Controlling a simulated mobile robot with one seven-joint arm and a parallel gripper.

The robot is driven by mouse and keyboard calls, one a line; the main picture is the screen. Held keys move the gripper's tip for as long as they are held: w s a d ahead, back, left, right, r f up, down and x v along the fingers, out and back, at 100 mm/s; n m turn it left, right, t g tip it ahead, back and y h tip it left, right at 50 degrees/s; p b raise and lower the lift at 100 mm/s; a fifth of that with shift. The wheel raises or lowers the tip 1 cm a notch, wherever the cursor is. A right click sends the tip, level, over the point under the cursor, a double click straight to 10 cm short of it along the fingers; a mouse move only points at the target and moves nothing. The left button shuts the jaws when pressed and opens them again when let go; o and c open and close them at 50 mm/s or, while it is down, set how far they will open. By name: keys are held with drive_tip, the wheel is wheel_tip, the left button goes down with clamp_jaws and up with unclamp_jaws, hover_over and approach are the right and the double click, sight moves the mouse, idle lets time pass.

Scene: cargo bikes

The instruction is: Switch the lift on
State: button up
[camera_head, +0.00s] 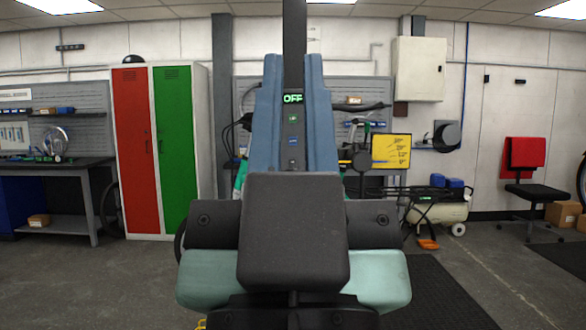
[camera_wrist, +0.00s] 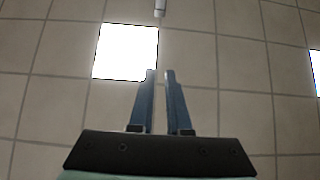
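The lift's dark upright post (camera_head: 293,35) stands straight ahead in the head view and reaches the ceiling. Its small display (camera_head: 293,98) reads "OFF" in green letters. Below are a button with a green mark (camera_head: 292,118) and two lower buttons with bluish marks, the middle one (camera_head: 292,140) and the bottom one (camera_head: 292,163). My gripper (camera_head: 293,62) points upward in front of the post, its blue fingers on either side of the controls in the picture. The fingers are apart and empty. The wrist view shows my gripper (camera_wrist: 160,76) against the ceiling; no controls show there. My gripper hides the lower post.
A red and green locker (camera_head: 158,150) and a workbench (camera_head: 60,180) stand at the left. Open floor (camera_head: 90,280) shows at the front left.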

wheel_tip(320, 180, up, 18)
drive_tip(key=p, duration=1.7)
clamp_jaws()
drive_tip(key=shift+f, duration=0.1)
